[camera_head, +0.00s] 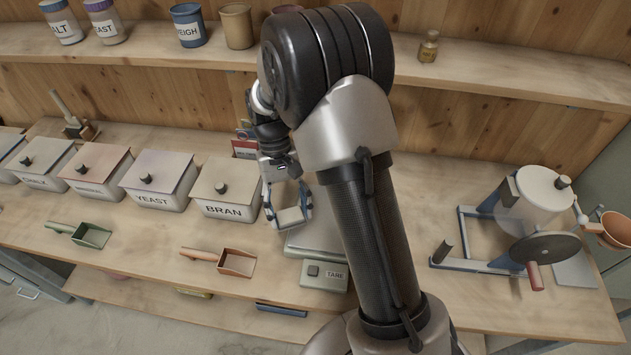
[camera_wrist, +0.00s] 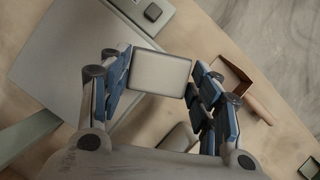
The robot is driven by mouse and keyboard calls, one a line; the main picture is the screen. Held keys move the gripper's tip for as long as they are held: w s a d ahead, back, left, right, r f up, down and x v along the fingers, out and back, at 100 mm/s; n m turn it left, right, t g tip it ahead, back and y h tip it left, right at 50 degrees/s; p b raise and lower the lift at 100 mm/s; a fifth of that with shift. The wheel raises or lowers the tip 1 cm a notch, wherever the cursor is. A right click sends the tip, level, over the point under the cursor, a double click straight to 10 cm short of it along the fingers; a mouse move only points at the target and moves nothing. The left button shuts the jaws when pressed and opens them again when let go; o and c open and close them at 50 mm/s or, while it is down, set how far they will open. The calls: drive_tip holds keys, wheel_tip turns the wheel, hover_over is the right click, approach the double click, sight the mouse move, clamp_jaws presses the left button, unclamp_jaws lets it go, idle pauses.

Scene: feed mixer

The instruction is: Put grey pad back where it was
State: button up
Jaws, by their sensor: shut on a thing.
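The grey pad (camera_head: 290,218) is a small, pale, square block with rounded corners. My gripper (camera_head: 288,208) is shut on it from two sides, over the left edge of the scale (camera_head: 325,277). In the wrist view the pad (camera_wrist: 160,74) sits between the blue-padded fingers (camera_wrist: 160,88), with its flat face towards the camera. The scale plate (camera_wrist: 75,65) lies below and to the left of it there. I cannot tell how high the pad is above the plate. My arm hides part of the scale in the head view.
The BRAN box (camera_head: 222,188) stands just left of my gripper. An orange scoop (camera_head: 236,262) and a green scoop (camera_head: 90,235) lie in front of the boxes. A hand-cranked mill (camera_head: 540,205) stands at the right. The counter between the scale and mill looks mostly clear.

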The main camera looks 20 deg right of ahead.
drive_tip(key=d+r+m+t+y+p, duration=0.3)
drive_tip(key=d+r+m+t+p, duration=0.65)
drive_tip(key=m, duration=1.45)
drive_tip(key=d+f+b, duration=0.1)
drive_tip(key=f+b, duration=0.1)
drive_tip(key=f, duration=0.3)
drive_tip(key=d+f+g+b, duration=0.1)
drive_tip(key=f+b, duration=0.2)
drive_tip(key=f, duration=0.3)
drive_tip(key=d+f+g+b, duration=0.1)
drive_tip(key=f+b, duration=0.2)
drive_tip(key=f, duration=0.3)
drive_tip(key=shift+d+f, duration=0.15)
drive_tip(key=shift+d, duration=0.05)
drive_tip(key=shift+s+f+b, duration=0.1)
drive_tip(key=shift+b, duration=0.25)
drive_tip(key=o, duration=1)
